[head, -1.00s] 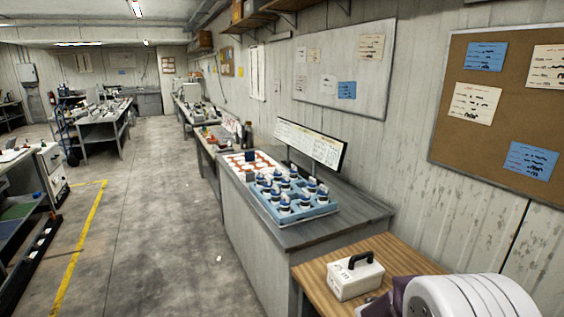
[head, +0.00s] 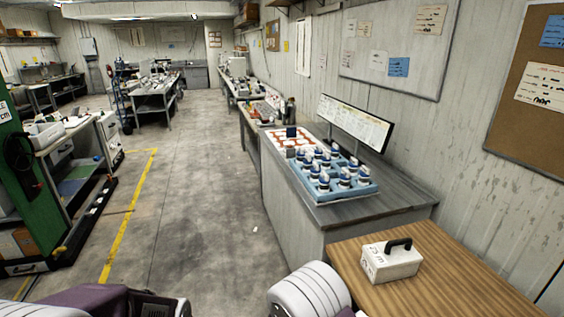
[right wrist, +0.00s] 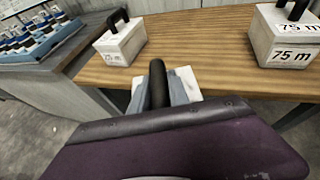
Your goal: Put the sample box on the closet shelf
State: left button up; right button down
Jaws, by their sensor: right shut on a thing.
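In the right wrist view my right gripper (right wrist: 170,92) is shut on the black handle (right wrist: 157,80) of a white sample box (right wrist: 187,82). Most of that box is hidden behind the gripper; its label does not show, and I cannot tell whether it touches the table. Another white box with a black handle (head: 390,261), marked 25 m, stands on the wooden table (head: 450,275); it also shows in the wrist view (right wrist: 121,42). A third box (right wrist: 283,42), marked 75 m, stands at the right there. My left gripper is out of view. I cannot clearly identify the closet shelf.
A green upright panel (head: 28,185) stands at far left beside shelving. The concrete floor (head: 200,200) between is open, with a yellow line (head: 128,215).

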jog(key=shift+s+a+f+n+t+y, duration=0.2)
jog(key=shift+s+a+f, duration=0.15)
jog(key=shift+a, duration=0.3)
jog(key=shift+s+a+f+n+t+y, duration=0.1)
jog(key=shift+s+a+f+n+t, duration=0.15)
jog(key=shift+a+f, duration=0.3)
notch_tip(320, 180, down, 4)
jog(key=b, duration=0.3)
jog(key=shift+d+r+b, duration=0.1)
jog(key=shift+r+b, duration=0.15)
jog(key=shift+b, duration=0.15)
jog(key=shift+w+f+b, duration=0.1)
jog(key=shift+f+b, duration=0.65)
jog(key=shift+r, duration=0.1)
